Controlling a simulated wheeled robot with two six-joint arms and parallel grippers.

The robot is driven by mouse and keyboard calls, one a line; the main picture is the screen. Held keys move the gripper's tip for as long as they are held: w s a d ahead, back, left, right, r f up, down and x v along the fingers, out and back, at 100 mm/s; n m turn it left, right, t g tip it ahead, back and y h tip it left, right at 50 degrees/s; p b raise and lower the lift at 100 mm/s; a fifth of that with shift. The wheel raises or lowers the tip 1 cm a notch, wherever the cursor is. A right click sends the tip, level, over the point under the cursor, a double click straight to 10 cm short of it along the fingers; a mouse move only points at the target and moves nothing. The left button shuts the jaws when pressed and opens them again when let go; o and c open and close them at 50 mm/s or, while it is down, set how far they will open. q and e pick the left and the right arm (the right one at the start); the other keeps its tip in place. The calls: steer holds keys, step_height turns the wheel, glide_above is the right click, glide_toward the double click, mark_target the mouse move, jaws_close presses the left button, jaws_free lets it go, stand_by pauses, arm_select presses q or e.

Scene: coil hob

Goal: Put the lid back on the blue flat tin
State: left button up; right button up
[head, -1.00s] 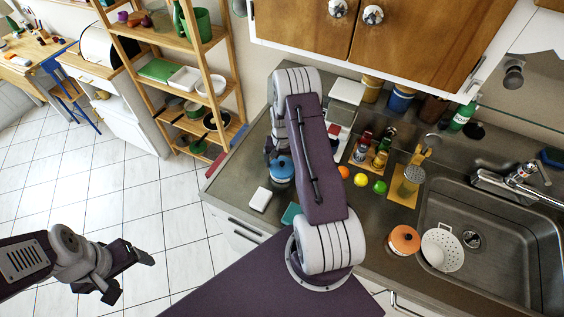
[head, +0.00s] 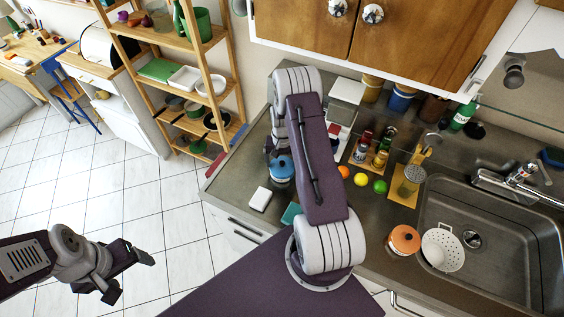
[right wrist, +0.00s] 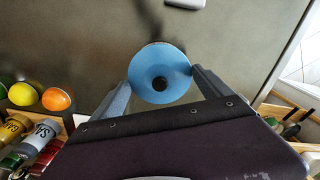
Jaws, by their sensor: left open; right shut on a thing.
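The blue lid (right wrist: 150,62), round with a black knob, is between the fingers of my right gripper (right wrist: 161,80), which is shut on it. In the head view the blue lid (head: 279,164) shows beside my right arm, over the counter. A pale band below it looks like the side of the blue flat tin (head: 281,180). The lid appears level and at or just above the tin's top; I cannot tell whether it is seated. In the wrist view the lid hides whatever is under it. My left gripper (head: 131,279) is open and empty over the floor.
A white block (head: 260,199) and a teal item (head: 291,214) lie near the counter's front edge.

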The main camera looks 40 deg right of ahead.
steer(key=shift+f, duration=0.15)
stand_by(0.8)
steer(key=o, duration=1.1)
steer(key=shift+r+p, duration=2.3)
steer(key=shift+r, duration=1.25)
jaws_close()
steer(key=shift+f, duration=0.25)
